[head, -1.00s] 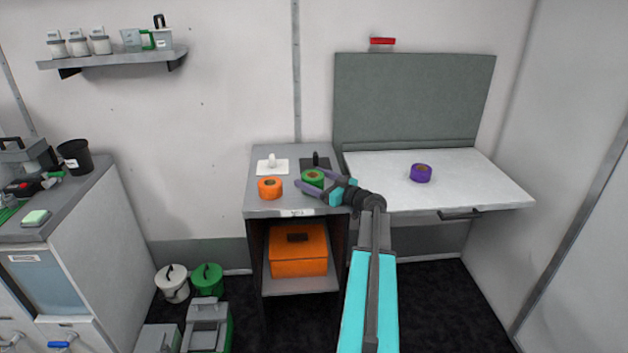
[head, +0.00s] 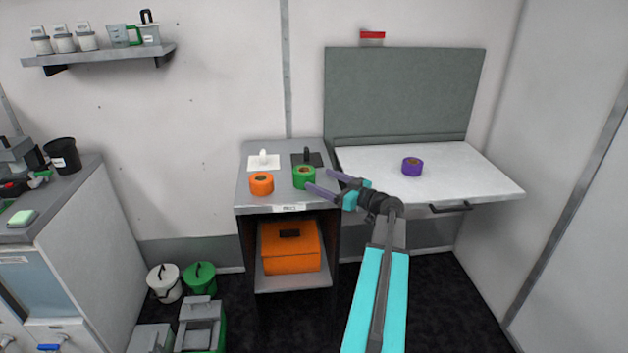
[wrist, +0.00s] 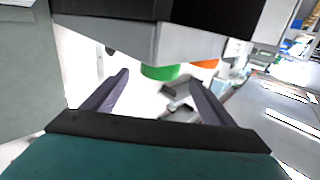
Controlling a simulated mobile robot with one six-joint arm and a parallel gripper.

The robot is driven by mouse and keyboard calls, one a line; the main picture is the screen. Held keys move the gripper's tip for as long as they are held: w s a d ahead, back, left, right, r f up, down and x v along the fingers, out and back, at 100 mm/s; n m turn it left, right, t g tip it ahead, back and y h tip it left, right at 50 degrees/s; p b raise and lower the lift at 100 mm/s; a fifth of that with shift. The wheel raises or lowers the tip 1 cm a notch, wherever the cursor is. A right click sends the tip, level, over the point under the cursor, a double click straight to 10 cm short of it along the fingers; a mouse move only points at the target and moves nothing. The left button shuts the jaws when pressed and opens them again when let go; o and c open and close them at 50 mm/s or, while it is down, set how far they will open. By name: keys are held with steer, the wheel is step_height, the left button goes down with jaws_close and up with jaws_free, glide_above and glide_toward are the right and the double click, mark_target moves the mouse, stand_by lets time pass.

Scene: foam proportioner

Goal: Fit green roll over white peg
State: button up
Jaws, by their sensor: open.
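The green roll (head: 304,178) stands on the small grey cabinet top, in front of a black peg. The white peg (head: 263,155) stands upright and bare on its white base plate, behind and to the left of the green roll. My gripper (head: 319,180) is open and empty, just right of the green roll, with its fingers pointing left towards it. In the wrist view the green roll (wrist: 160,72) shows beyond the open fingers, partly hidden by a grey block; I cannot tell whether either finger touches it.
An orange roll (head: 261,184) stands left of the green roll, in front of the white plate. The black peg (head: 307,156) is close behind the green roll. A purple roll (head: 412,167) lies on the white fold-down table (head: 460,185) at right, which has free room.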

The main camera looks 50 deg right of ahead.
steer(key=shift+s+d, duration=0.2)
steer(key=shift+s, duration=1.65)
